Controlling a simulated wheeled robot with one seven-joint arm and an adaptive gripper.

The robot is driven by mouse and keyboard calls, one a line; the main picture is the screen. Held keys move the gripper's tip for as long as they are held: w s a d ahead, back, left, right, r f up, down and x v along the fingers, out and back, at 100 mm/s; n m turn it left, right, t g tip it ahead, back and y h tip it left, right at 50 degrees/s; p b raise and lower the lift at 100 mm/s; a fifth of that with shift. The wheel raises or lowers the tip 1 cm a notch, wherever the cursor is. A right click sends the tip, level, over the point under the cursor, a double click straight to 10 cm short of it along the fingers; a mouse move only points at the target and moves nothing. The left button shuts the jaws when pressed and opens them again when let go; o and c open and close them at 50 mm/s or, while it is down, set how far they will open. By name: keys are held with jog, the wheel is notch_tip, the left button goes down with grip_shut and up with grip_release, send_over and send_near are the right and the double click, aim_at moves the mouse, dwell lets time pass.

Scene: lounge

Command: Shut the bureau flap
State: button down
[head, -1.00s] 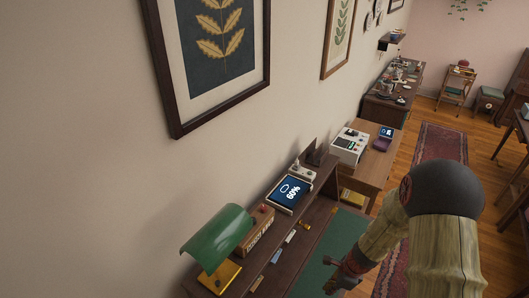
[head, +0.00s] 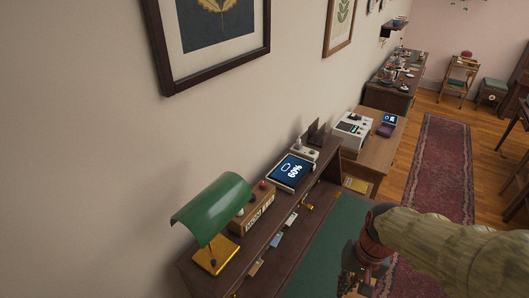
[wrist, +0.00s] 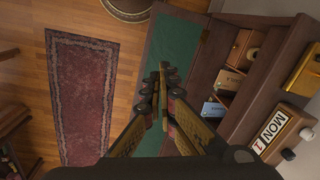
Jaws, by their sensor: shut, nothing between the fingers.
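The bureau (head: 300,212) is dark wood and stands against the wall. Its flap (head: 337,238) is open and lies out flat from the front, with a green inner surface. The green flap also shows in the wrist view (wrist: 178,42), with pigeonholes holding envelopes on the right. My gripper (wrist: 163,68) is shut and empty, seen over the flap. In the head view my gripper (head: 356,280) is at the flap's right side, partly cut off by the bottom edge. I cannot tell if it touches the flap.
On the bureau top stand a green lamp (head: 212,212), a wooden calendar block (head: 252,208) and a lit screen (head: 291,172). A wooden table (head: 372,152) with a white device is beyond. A red rug (head: 440,165) lies on open floor to the right.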

jog(key=s+n+t+b, duration=0.1)
jog(key=b, duration=0.3)
jog(key=s+r+n+t+b, duration=0.1)
jog(key=s+t+b, duration=0.1)
jog(key=b, duration=0.2)
jog(key=s+a+n+t+h+b, duration=0.1)
jog(key=t+b, duration=0.1)
jog(key=b, duration=0.2)
jog(key=shift+s+a+r, duration=0.1)
jog(key=shift+s+r, duration=0.2)
jog(key=shift+r, duration=0.1)
jog(key=c, duration=2.5)
grip_release()
jog(key=shift+a+f+b, duration=0.15)
jog(key=shift+f+b, duration=0.05)
jog(key=shift+b, duration=0.25)
jog(key=shift+o, duration=1.3)
